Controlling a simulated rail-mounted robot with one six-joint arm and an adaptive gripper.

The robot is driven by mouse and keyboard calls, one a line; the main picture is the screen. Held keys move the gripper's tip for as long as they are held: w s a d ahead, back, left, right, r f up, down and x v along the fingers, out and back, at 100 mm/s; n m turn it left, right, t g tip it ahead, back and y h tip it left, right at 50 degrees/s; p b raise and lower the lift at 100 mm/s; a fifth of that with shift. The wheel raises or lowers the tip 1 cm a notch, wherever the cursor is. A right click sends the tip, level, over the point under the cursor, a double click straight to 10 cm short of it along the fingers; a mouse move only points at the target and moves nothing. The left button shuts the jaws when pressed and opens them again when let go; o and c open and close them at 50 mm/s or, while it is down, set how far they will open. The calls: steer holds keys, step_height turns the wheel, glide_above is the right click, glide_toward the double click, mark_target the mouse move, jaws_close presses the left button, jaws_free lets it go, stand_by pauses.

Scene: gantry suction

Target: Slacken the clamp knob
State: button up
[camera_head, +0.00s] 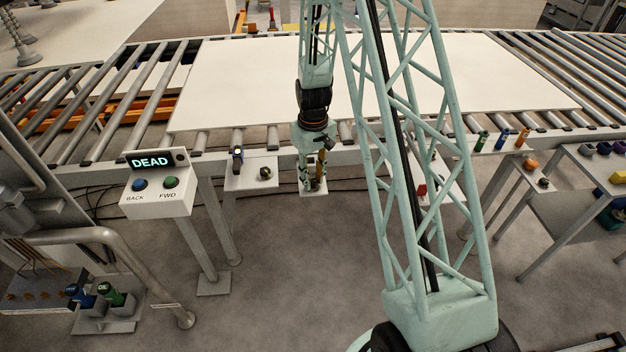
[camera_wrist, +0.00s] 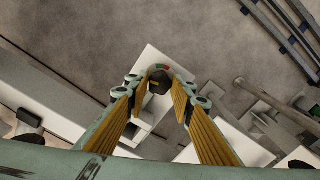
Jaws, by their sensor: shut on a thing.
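The clamp knob (camera_wrist: 159,82) is a dark, blocky knob on a narrow white plate (camera_wrist: 150,56) in the wrist view. A small red and green mark shows just beyond it. My gripper (camera_wrist: 160,92) has its two yellow-padded fingers on either side of the knob, shut on it. In the head view my gripper (camera_head: 313,184) points down at a small white plate (camera_head: 314,193) in front of the roller conveyor. The knob itself is hidden there by the fingers.
A large white board (camera_head: 240,80) lies on the roller conveyor (camera_head: 70,110) behind my gripper. A control box (camera_head: 157,190) reading DEAD, with BACK and FWD buttons, stands left. Tables stand at right; the floor in front is clear.

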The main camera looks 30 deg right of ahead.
mark_target(313, 181)
stand_by(0.3)
steer(key=o, duration=0.8)
steer(key=shift+o, duration=0.2)
steer(key=shift+r, duration=0.1)
step_height(313, 181, up, 12)
stand_by(0.7)
stand_by(0.5)
